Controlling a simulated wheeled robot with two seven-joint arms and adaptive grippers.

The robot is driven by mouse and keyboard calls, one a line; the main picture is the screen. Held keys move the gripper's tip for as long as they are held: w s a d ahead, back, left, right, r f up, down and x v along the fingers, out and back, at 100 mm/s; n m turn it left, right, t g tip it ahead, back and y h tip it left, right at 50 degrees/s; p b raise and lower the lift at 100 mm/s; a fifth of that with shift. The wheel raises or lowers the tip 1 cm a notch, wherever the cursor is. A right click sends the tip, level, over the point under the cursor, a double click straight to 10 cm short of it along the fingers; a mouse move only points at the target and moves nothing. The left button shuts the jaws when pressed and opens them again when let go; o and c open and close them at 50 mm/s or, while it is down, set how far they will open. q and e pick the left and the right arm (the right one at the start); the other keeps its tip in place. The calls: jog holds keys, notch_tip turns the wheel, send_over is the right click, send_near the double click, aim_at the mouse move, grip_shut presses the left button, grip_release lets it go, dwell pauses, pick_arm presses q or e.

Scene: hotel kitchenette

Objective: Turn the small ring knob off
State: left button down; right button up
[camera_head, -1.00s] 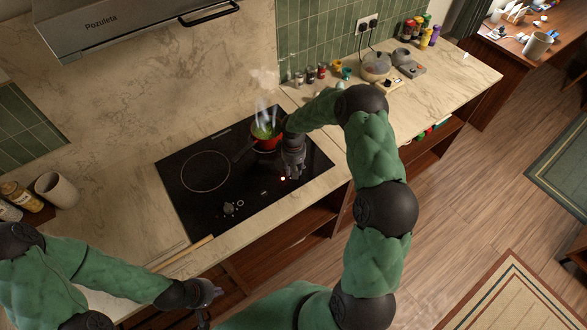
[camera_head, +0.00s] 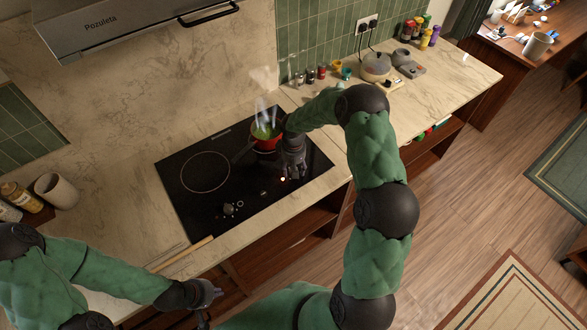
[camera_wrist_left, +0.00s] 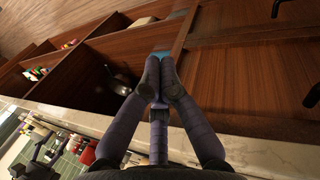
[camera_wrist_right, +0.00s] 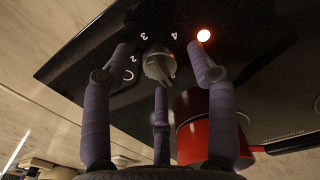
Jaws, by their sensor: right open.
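In the right wrist view, a grey knob (camera_wrist_right: 158,65) with dial numbers around it sits on the black hob, between the spread fingers of my right gripper (camera_wrist_right: 160,70). The fingers are open around the knob; I cannot tell whether they touch it. A light (camera_wrist_right: 203,35) glows beside it. In the head view, my right gripper (camera_head: 293,172) is over the hob's right part, by the glowing light (camera_head: 283,179), and hides this knob. My left gripper (camera_head: 205,298) is in front of the counter; its fingertips (camera_wrist_left: 160,78) are together and empty.
A steaming red pot (camera_head: 266,143) with green contents stands on the hob (camera_head: 195,203), close to my right gripper. Another knob (camera_head: 229,208) is at the hob's front left. A wooden stick (camera_head: 182,254) lies at the counter's front edge. Small jars (camera_head: 310,75) stand by the tiles.

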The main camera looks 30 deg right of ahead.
notch_tip(320, 180, up, 12)
jog(key=shift+f, duration=0.25)
pick_arm(q)
jog(key=shift+s, duration=0.1)
pick_arm(e)
jog(key=shift+f, duration=0.1)
dwell(0.4)
